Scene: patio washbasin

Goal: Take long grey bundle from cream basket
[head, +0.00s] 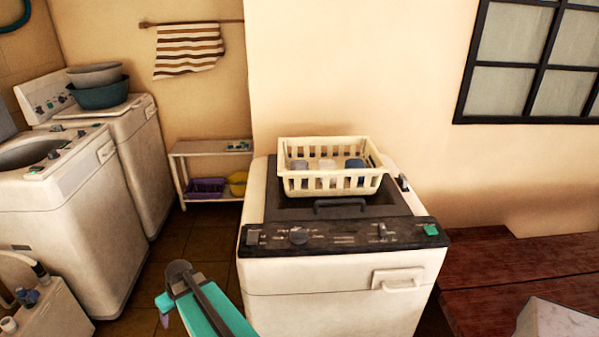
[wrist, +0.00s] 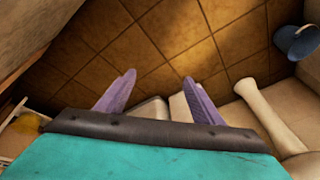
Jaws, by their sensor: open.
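The cream basket (head: 330,193) is a slotted, open-topped plastic basket. It stands on the dark lid of a white top-loading washing machine (head: 330,290) in the head view. Small rolled items show inside: a greyish one (head: 299,165) at the left, a pale one (head: 326,167) in the middle and a blue one (head: 355,164) at the right. Their lengths are partly hidden by the basket wall, so I cannot tell which is the long grey bundle. My gripper (wrist: 159,80) has purple fingers spread apart and empty, pointing at the tiled floor. In the head view it is low, left of the machine.
Other white washing machines (head: 80,190) stand at the left, one with stacked basins (head: 98,95). A low shelf (head: 212,148) holds purple and yellow tubs. A dark red wooden bench (head: 520,270) is at the right. Bare floor (head: 180,240) lies between the machines.

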